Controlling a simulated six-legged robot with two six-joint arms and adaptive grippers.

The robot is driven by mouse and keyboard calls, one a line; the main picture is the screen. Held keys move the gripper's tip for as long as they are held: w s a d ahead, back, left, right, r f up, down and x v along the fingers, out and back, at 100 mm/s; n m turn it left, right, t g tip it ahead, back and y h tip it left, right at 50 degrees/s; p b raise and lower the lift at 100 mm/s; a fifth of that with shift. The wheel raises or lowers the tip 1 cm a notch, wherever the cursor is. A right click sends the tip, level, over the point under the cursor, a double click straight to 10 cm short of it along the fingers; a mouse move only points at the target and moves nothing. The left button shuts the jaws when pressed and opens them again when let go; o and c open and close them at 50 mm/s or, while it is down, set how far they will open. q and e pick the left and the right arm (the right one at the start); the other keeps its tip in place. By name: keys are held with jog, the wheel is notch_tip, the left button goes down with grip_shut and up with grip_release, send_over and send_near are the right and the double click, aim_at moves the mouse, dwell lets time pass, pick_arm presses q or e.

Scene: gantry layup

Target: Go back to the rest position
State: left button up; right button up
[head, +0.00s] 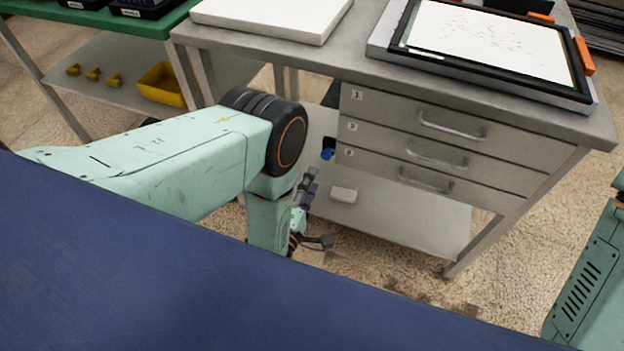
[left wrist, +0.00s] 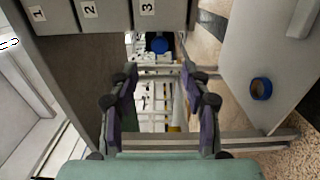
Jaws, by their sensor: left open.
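My left arm comes in from the left in the head view and bends down at a black joint, in front of the grey workbench. My left gripper (head: 308,205) hangs low beside the bench's open lower shelf, partly hidden by the arm. In the left wrist view my left gripper (left wrist: 163,95) has its two dark, purple-padded fingers spread wide with nothing between them. My right gripper is in neither view.
The grey workbench (head: 350,55) has drawers numbered 1, 2 and 3 (head: 440,155) close to my left gripper. A white block (head: 343,195) lies on its lower shelf (head: 400,220). A green-topped table (head: 120,22) with a yellow bin (head: 162,85) stands left.

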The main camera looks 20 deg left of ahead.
pick_arm(q)
jog(key=s+a+f+m+g+p, duration=0.1)
jog(key=s+a+f+m+g, duration=0.15)
jog(key=s+m+g, duration=0.25)
jog(key=s+a+f+m+g+p, duration=0.1)
jog(key=s+a+m+g, duration=0.2)
jog(key=s+m+g, duration=0.15)
jog(key=s+r+m+g, duration=0.2)
jog(key=s+m+g, duration=0.2)
jog(key=s, duration=0.6)
jog(key=s+r+m+g+p, duration=0.1)
jog(key=s+r+m+g, duration=0.2)
jog(key=s, duration=0.7)
jog(key=shift+a+r+m+g, duration=0.25)
jog(key=shift+r+m+g, duration=0.15)
jog(key=shift+g, duration=0.35)
